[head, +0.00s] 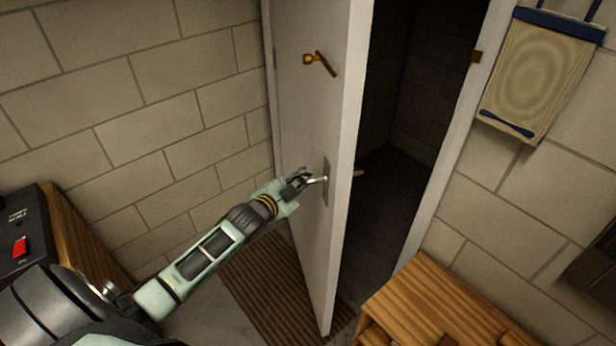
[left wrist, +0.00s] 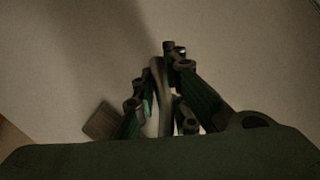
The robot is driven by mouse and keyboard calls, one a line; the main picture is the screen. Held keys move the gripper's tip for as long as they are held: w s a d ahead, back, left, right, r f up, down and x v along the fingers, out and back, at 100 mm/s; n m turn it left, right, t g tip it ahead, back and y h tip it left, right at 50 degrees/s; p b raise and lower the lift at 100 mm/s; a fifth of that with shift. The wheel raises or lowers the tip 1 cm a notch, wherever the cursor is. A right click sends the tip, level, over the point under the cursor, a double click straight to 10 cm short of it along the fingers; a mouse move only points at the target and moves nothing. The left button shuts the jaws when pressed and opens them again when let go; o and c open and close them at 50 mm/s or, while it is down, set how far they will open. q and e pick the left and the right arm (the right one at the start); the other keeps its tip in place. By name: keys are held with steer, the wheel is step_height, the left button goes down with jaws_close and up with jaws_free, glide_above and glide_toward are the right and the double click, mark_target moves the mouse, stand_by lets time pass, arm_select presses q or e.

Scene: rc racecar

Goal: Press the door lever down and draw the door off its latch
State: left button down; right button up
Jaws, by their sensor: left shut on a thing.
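The white door (head: 312,110) stands partly open, swung toward me, with a dark gap between it and the frame on the right. Its metal lever (head: 318,180) sits on a grey plate (head: 326,182) near the door's free edge. My left gripper (head: 298,180) is shut on the lever. In the left wrist view the fingers (left wrist: 162,95) close around the lever (left wrist: 158,85), with the pale door face behind. Part of the lever is hidden by the fingers. My right gripper is not in view.
A brass hook (head: 318,63) is on the door's upper part. A ribbed mat (head: 270,283) lies on the floor below my arm. A wooden bench (head: 435,305) stands at lower right, close to the doorway. A box with a red switch (head: 20,246) is at far left.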

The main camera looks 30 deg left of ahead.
arm_select(q)
steer(key=shift+f, duration=0.1)
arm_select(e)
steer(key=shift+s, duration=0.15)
arm_select(q)
steer(key=c, duration=1.8)
jaws_free()
steer(key=shift+o, duration=0.4)
steer(key=shift+s, duration=0.25)
steer(key=v, duration=1.1)
steer(key=shift+s, duration=0.3)
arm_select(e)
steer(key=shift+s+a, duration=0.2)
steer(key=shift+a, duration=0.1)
